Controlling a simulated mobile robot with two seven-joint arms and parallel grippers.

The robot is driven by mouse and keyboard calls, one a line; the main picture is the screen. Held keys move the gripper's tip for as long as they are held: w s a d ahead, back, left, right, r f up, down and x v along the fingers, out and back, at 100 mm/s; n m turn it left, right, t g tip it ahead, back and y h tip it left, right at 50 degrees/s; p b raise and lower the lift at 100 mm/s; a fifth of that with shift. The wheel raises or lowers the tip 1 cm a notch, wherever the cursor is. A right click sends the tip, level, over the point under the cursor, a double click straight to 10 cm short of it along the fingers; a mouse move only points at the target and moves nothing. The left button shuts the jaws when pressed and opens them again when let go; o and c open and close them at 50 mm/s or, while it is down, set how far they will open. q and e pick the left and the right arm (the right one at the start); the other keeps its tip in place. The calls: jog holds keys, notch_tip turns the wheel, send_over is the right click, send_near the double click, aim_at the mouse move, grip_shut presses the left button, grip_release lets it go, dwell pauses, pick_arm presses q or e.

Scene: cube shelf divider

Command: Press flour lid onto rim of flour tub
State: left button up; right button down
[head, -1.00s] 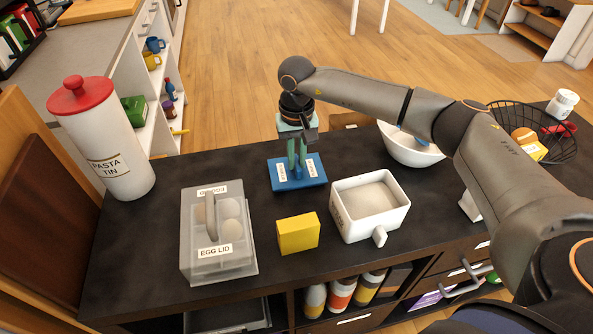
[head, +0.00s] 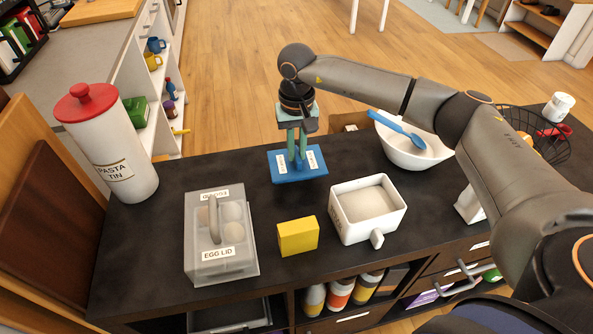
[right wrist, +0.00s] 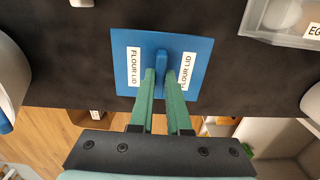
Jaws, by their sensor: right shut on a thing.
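The flour lid (head: 297,172) is a blue square plate with an upright blue handle. My right gripper (head: 297,156) is shut on that handle and holds the lid level, seemingly just above the dark counter. In the right wrist view the lid (right wrist: 203,55) lies below the green fingers (right wrist: 163,78), with FLOUR LID labels on both sides of the handle. The flour tub (head: 381,222) is a white open box with a short front handle and pale contents, to the right of and nearer than the lid. Its label is hard to read. My left gripper is not in view.
A yellow block (head: 298,236) stands left of the tub. A clear egg box (head: 208,262) is further left, and a pasta tin (head: 112,150) is at the far left. A white bowl (head: 405,154) with a blue spoon is behind the tub. Counter between lid and tub is clear.

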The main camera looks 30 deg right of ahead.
aim_at(297, 153)
jog(key=shift+r+p, duration=1.2)
jog(key=shift+r, duration=1)
